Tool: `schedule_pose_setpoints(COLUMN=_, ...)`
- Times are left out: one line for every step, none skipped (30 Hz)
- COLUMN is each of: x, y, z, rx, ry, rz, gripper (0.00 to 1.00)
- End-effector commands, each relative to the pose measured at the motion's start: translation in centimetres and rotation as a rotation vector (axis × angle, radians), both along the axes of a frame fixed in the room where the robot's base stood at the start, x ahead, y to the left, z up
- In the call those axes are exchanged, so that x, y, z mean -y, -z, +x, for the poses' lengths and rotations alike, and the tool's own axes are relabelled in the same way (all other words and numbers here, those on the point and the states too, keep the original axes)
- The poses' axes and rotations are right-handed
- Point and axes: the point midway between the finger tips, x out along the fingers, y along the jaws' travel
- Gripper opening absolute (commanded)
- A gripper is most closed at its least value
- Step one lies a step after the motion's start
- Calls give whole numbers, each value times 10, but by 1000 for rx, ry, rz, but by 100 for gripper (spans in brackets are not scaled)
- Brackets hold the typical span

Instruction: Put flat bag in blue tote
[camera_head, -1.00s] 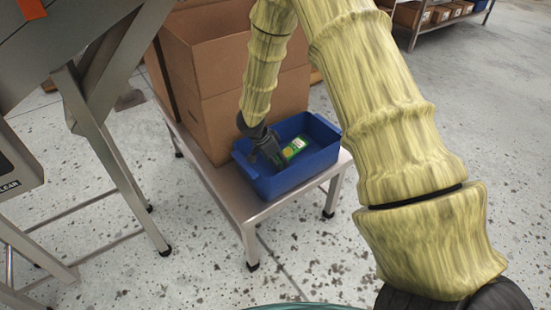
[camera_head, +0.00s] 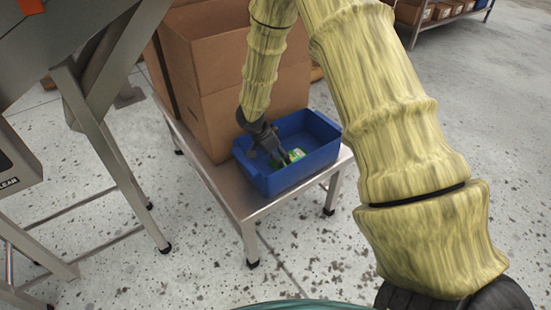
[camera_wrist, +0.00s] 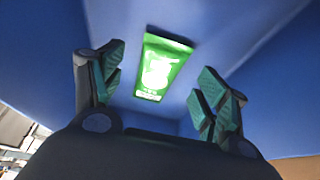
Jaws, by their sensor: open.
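The flat bag is green with a white print. In the wrist view the flat bag (camera_wrist: 161,68) lies on the blue floor of the tote, beyond and between my open fingers, with no finger seen touching it. In the head view the flat bag (camera_head: 296,154) shows in part, with my gripper (camera_head: 283,157) over it hiding the rest. The blue tote (camera_head: 292,180) stands on a metal table. My gripper also shows in the wrist view (camera_wrist: 155,90), its two padded fingers spread apart and empty, pointing down into the tote.
The metal table (camera_head: 228,186) carries the tote and a large open cardboard box (camera_head: 235,115) just behind and left of it. A grey metal machine frame (camera_head: 108,150) stands at the left. Shelving with boxes (camera_head: 440,12) is at the back. The speckled floor is clear at the right.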

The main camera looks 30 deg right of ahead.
Motion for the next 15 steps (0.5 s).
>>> schedule_pose_setpoints(x=-5, y=-13, z=1, rx=3, ry=0, rz=4, gripper=74)
schedule_pose_setpoints(x=-7, y=-19, z=1, rx=3, ry=0, rz=4, gripper=74)
schedule_pose_setpoints(x=-10, y=-26, z=1, rx=3, ry=1, rz=3, gripper=74)
schedule_pose_setpoints(x=-12, y=-32, z=1, rx=4, ry=0, rz=4, gripper=74)
schedule_pose_setpoints(x=-14, y=-37, z=1, rx=5, ry=1, rz=4, gripper=74)
schedule_pose_setpoints(x=-17, y=-43, z=1, rx=4, ry=2, rz=4, gripper=74)
schedule_pose_setpoints(x=-19, y=-49, z=1, rx=5, ry=1, rz=4, gripper=74)
schedule_pose_setpoints(x=-21, y=-54, z=1, rx=5, ry=1, rz=3, gripper=74)
schedule_pose_setpoints(x=-25, y=-61, z=1, rx=5, ry=0, rz=3, gripper=74)
schedule_pose_setpoints(x=-27, y=-66, z=1, rx=4, ry=0, rz=3, gripper=74)
schedule_pose_setpoints(x=-29, y=-71, z=1, rx=3, ry=1, rz=3, gripper=74)
schedule_pose_setpoints(x=-31, y=-77, z=1, rx=3, ry=1, rz=3, gripper=74)
schedule_pose_setpoints(x=-33, y=-81, z=1, rx=4, ry=0, rz=3, gripper=74)
schedule_pose_setpoints(x=-35, y=-86, z=1, rx=4, ry=0, rz=3, gripper=74)
schedule_pose_setpoints(x=-37, y=-90, z=1, rx=3, ry=1, rz=2, gripper=74)
